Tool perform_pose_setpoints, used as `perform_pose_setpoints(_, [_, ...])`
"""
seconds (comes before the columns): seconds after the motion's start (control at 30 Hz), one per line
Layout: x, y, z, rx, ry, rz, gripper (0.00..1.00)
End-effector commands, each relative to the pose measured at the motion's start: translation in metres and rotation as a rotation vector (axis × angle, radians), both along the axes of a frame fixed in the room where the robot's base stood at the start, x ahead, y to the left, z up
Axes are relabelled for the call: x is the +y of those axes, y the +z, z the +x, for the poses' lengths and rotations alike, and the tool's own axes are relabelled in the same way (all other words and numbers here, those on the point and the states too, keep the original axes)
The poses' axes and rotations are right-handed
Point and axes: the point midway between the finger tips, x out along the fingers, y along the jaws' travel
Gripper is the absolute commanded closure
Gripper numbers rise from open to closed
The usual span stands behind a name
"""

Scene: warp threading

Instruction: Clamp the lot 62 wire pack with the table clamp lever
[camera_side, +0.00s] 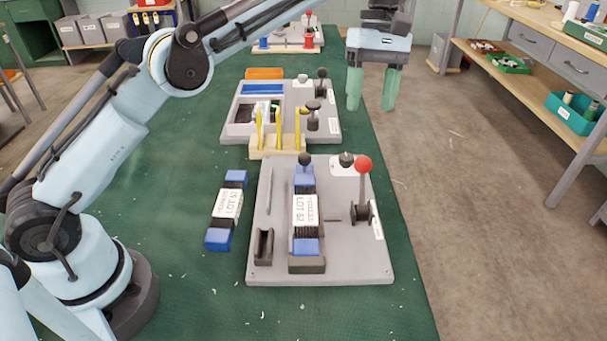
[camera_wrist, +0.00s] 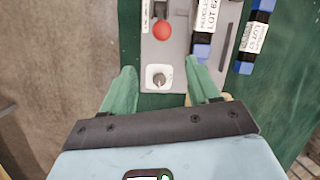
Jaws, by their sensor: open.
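The lot 62 wire pack (camera_side: 305,211) lies in a dark cradle on the grey base plate (camera_side: 268,258). It has blue ends, dark strands and a white label; part of it shows at the top of the wrist view (camera_wrist: 207,18). The clamp lever has a red ball (camera_side: 363,164) and stands roughly upright on a dark pivot to the right of the pack. The red ball also shows in the wrist view (camera_wrist: 163,30). My gripper (camera_side: 373,106) is open and empty, with green fingers pointing down, raised beyond the plate's far right side and apart from the lever.
A second labelled pack (camera_side: 224,212) lies on the green mat left of the plate. A dark knob (camera_side: 346,159) sits on a white patch at the plate's far edge. Behind are a wooden rack (camera_side: 277,147) with yellow pieces and another grey fixture (camera_side: 232,130).

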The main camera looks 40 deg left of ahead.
Motion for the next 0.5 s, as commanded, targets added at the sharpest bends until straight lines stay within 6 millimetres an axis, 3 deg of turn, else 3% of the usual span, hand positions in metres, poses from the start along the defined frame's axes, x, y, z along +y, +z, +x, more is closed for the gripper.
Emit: perform_pose_setpoints(0.5, [0.0015,0.0064,0.0005,0.0,0.0,0.0,0.4])
